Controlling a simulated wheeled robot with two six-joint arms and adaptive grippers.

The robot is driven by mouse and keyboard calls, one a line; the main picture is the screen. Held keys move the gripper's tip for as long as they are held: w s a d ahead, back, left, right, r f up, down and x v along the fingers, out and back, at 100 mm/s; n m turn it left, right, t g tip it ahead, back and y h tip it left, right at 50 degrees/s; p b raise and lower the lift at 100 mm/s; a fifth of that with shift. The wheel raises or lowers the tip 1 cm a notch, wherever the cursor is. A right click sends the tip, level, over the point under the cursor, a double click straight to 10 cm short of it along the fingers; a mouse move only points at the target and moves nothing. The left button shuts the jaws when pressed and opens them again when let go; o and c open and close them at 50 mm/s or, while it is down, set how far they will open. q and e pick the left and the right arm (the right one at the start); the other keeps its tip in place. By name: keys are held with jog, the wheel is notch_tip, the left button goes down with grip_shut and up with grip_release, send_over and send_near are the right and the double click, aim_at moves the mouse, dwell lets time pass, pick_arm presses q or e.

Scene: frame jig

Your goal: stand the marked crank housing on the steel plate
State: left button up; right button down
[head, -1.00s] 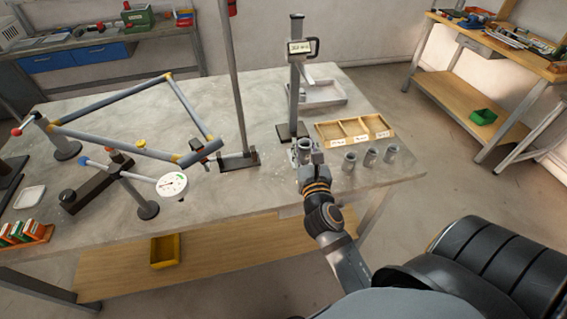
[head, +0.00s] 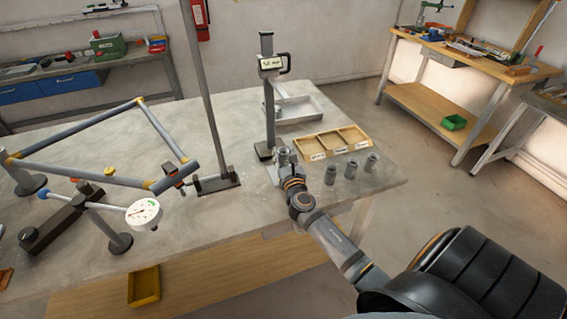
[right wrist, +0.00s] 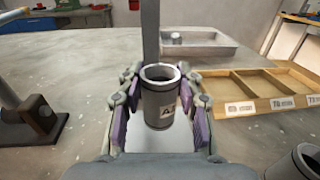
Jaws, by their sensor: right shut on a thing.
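My right gripper (head: 285,160) is shut on a grey cylindrical crank housing, which shows best in the right wrist view (right wrist: 161,98). The housing is upright with its open rim on top, and its white label with dark marking faces the wrist camera. The fingers press on it from both sides. A pale, bright surface, which looks like the steel plate (right wrist: 150,141), lies below the housing. I cannot tell whether the housing touches it. My left gripper is not in view.
A height gauge with a display (head: 272,63) stands just behind the gripper. Several-part wooden tray (head: 333,142) lies to the right. Three grey housings stand right of the gripper, one here (head: 351,169). A grey tray (head: 291,110) is behind. A tube frame (head: 88,180) and dial gauge (head: 144,213) are left.

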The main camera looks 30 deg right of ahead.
aim_at(285, 164)
notch_tip(285, 164, down, 3)
jog(key=shift+w+f+b, duration=0.1)
jog(key=shift+b, duration=0.45)
jog(key=c, duration=0.9)
grip_release()
jog(key=shift+f, duration=0.15)
jog(key=shift+r, duration=0.3)
jog(key=v, duration=0.5)
jog(key=b+v, duration=0.1)
jog(key=v, duration=0.5)
jog(key=shift+s+a+f+b, duration=0.1)
jog(key=shift+s+f+b, duration=0.1)
jog(key=shift+s+b, duration=0.1)
jog(key=shift+s+a+r, duration=0.1)
jog(key=shift+s, duration=0.15)
